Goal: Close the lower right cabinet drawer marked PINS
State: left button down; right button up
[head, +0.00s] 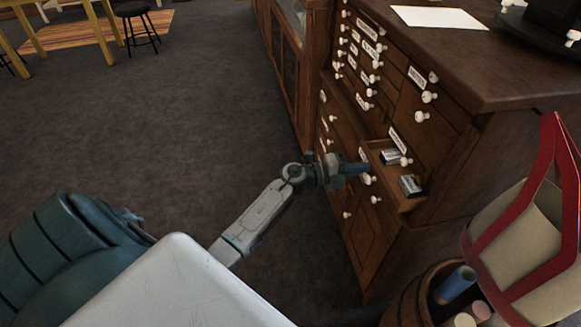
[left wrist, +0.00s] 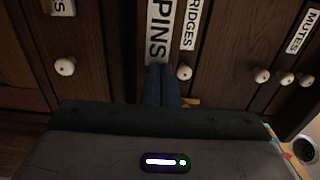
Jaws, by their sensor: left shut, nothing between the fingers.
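The lower right cabinet drawer (head: 388,190) stands pulled out, with small boxes (head: 411,186) inside and white knobs on its front. The PINS label (left wrist: 157,35) shows in the left wrist view, straight ahead of my fingers. My left gripper (head: 362,168) is shut and empty, with its fingertips at the drawer front. Its blue fingers (left wrist: 162,84) show together at the lower end of the label; I cannot tell whether they touch it. The gripper hides part of the front in the head view. My right gripper is not in view.
The wooden cabinet (head: 478,135) has several other small drawers with white knobs. A barrel (head: 405,300) with rolled tubes and a red-edged cream object (head: 520,235) stand at the lower right. The dark carpet (head: 190,110) to the left is open.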

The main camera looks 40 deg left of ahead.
aim_at(390, 167)
pick_arm(q)
jog(key=x, duration=0.9)
jog(key=shift+w+p, duration=0.1)
jog(key=shift+p, duration=0.2)
jog(key=shift+w+d, duration=0.2)
jog(key=shift+r, duration=0.15)
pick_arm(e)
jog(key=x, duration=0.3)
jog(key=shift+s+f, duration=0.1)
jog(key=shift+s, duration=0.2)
pick_arm(q)
jog(key=shift+r, duration=0.15)
